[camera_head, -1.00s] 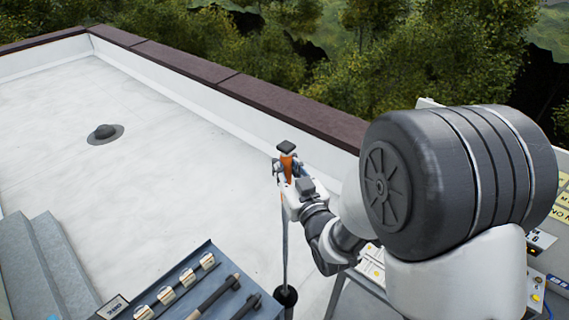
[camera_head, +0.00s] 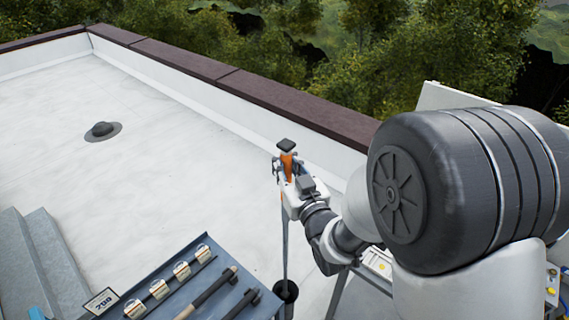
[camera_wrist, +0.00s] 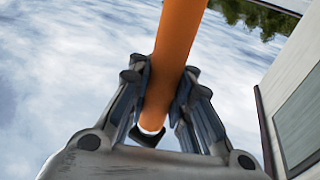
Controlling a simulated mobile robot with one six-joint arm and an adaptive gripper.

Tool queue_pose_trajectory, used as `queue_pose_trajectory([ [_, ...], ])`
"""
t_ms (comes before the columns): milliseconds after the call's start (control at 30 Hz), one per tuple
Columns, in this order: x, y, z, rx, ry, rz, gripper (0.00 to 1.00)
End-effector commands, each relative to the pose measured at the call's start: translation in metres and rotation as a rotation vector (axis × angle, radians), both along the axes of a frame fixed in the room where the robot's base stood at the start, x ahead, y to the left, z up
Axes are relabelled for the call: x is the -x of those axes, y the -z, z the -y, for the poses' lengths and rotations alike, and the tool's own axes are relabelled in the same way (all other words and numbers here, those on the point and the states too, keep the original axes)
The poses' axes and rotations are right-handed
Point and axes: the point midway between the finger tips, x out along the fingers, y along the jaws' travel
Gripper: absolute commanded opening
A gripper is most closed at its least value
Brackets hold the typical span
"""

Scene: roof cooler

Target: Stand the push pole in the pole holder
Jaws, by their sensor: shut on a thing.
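The push pole has an orange grip (camera_head: 288,166) with a dark cap on top and a thin grey shaft (camera_head: 285,240) hanging down, close to upright. My gripper (camera_head: 287,170) is shut on the orange grip, which also shows between the fingers in the wrist view (camera_wrist: 170,75). A black round cup, seemingly the pole holder (camera_head: 286,292), is at the bottom of the head view beside the blue tray. The shaft's lower end meets the cup's mouth in the picture. I cannot tell whether it is inside or only above or in front.
A blue tray (camera_head: 202,252) with tools and several labelled round items stands left of the cup. Grey steps (camera_head: 40,265) are at lower left. A roof vent (camera_head: 103,131) lies on the open white roof. A brown-capped parapet (camera_head: 200,66) runs behind. A panel with buttons is at right.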

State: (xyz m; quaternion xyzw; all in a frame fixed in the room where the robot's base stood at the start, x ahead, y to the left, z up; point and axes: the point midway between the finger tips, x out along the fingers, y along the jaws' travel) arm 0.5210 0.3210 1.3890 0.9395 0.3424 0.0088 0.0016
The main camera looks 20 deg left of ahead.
Motion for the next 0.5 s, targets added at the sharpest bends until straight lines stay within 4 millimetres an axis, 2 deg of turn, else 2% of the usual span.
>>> queue_pose_trajectory([
  [500, 0.000, 0.038, 0.000, -0.003, 0.000, 0.003, 0.00],
])
